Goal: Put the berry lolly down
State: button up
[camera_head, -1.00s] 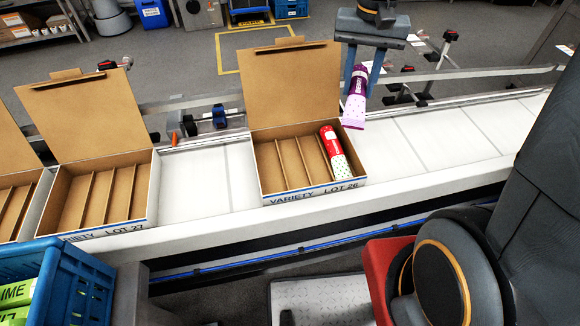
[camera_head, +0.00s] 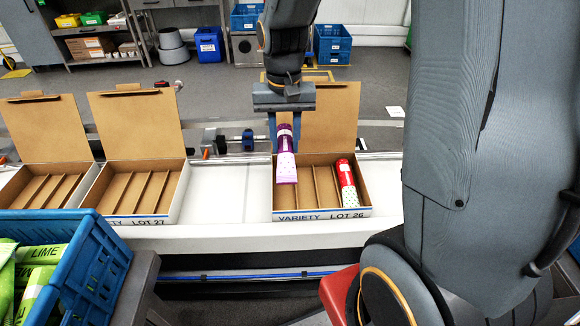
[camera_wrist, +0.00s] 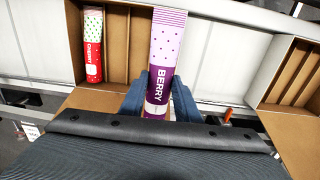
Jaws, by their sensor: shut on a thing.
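My gripper (camera_head: 285,128) is shut on the berry lolly (camera_head: 286,166), a purple and lilac dotted pack. It hangs nearly upright, tilted slightly, over the left side of the open cardboard box marked LOT 26 (camera_head: 322,213). In the wrist view the berry lolly (camera_wrist: 164,55) lies between the two fingers (camera_wrist: 160,92), its lilac end pointing away. It covers the box's side there; how far it is above the compartments I cannot tell. A red cherry lolly (camera_head: 347,188) lies in the box's rightmost compartment, and it also shows in the wrist view (camera_wrist: 93,45).
A blue crate (camera_head: 95,265) of green lime packs is at front left. Bare conveyor lies between the boxes.

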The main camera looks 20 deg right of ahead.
jog(key=shift+f+p, duration=0.5)
jog(key=shift+f, duration=2.4)
jog(key=shift+f, duration=0.1)
jog(key=shift+f, duration=0.35)
jog(key=shift+f, duration=0.15)
jog(key=o, duration=1.1)
jog(key=shift+c, duration=0.2)
